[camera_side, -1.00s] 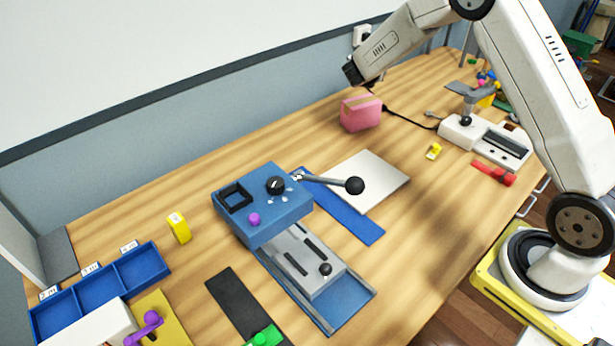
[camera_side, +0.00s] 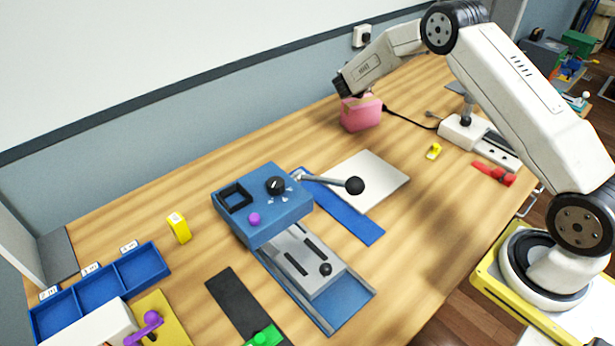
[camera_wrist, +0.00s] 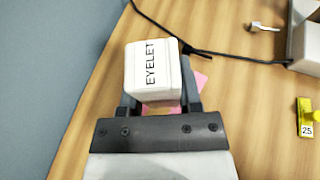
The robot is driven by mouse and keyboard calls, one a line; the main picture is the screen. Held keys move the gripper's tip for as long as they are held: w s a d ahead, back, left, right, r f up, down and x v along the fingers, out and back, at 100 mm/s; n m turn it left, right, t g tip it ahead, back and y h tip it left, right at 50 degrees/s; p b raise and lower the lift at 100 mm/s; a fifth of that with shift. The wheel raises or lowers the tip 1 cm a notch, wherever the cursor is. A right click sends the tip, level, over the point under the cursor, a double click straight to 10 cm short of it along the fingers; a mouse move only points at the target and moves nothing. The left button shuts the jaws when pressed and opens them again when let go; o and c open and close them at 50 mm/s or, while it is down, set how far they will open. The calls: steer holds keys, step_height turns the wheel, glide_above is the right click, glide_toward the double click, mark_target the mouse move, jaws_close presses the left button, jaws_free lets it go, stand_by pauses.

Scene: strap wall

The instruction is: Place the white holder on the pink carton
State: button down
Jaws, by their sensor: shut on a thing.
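The white holder (camera_wrist: 148,77) is a small box marked "EYELET", held between the fingers of my gripper (camera_wrist: 158,95) in the wrist view. The pink carton (camera_side: 361,113) stands on the table near the wall in the side view. Part of it shows beneath the holder in the wrist view (camera_wrist: 201,79). My gripper (camera_side: 343,91) is over the carton's upper left part in the side view. The holder cannot be made out there, and I cannot tell whether it touches the carton.
A black cable (camera_side: 408,121) runs right from beside the carton. A blue machine (camera_side: 262,205) with a long lever stands at the table's middle, with a pale plate (camera_side: 368,181) beside it. A small yellow tag (camera_side: 433,152) lies right of the carton.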

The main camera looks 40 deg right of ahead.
steer(key=shift+f, duration=1.6)
steer(key=shift+f, duration=0.15)
steer(key=shift+c, duration=1.4)
jaws_free()
steer(key=shift+s+a+r, duration=0.1)
steer(key=shift+a+r, duration=0.25)
steer(key=shift+a, duration=0.05)
steer(key=v, duration=1.1)
steer(key=shift+s, duration=0.1)
